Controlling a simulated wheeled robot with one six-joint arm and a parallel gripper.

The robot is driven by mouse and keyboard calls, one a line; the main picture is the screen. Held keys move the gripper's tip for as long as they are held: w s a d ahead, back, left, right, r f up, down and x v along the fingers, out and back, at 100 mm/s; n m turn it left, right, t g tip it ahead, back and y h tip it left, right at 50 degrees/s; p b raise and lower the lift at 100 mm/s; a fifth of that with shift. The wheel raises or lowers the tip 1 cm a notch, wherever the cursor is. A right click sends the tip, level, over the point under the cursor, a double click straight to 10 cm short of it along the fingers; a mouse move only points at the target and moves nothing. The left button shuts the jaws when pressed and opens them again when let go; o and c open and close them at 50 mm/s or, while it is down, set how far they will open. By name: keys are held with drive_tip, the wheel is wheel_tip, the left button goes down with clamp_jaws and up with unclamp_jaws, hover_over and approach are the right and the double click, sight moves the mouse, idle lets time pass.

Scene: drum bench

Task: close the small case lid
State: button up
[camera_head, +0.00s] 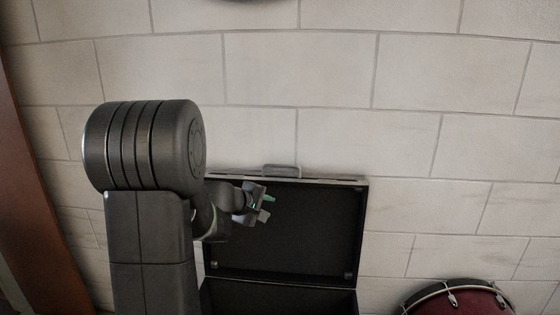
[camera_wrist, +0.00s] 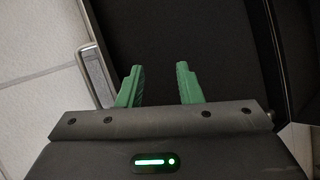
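The small case (camera_head: 280,297) is open, its dark lid (camera_head: 310,235) standing upright against the pale block wall. The lid has a light metal rim and a handle (camera_head: 282,171) at its top edge. My gripper (camera_head: 268,207) is in front of the upper left part of the lid's inner face. In the wrist view, the green fingers of my gripper (camera_wrist: 160,85) are apart with nothing between them. The lid's dark inside (camera_wrist: 185,35) fills the space beyond them, and the handle (camera_wrist: 97,75) shows to the left. I cannot tell whether the gripper touches the lid.
The pale block wall (camera_head: 440,90) stands behind the case. A red drum (camera_head: 460,302) is at the lower right, apart from the case. A brown wooden upright (camera_head: 30,220) runs along the left edge. The case's lower part is cut off by the picture's bottom edge.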

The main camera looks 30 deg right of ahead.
sight(282, 166)
wheel_tip(282, 166, up, 11)
drive_tip(key=w+a+n+t+h+p, duration=0.1)
drive_tip(key=w+n+t+h+p, duration=0.1)
drive_tip(key=w+n, duration=0.1)
drive_tip(key=x, duration=1.3)
drive_tip(key=shift+d+p, duration=0.2)
drive_tip(key=shift+p, duration=0.15)
clamp_jaws()
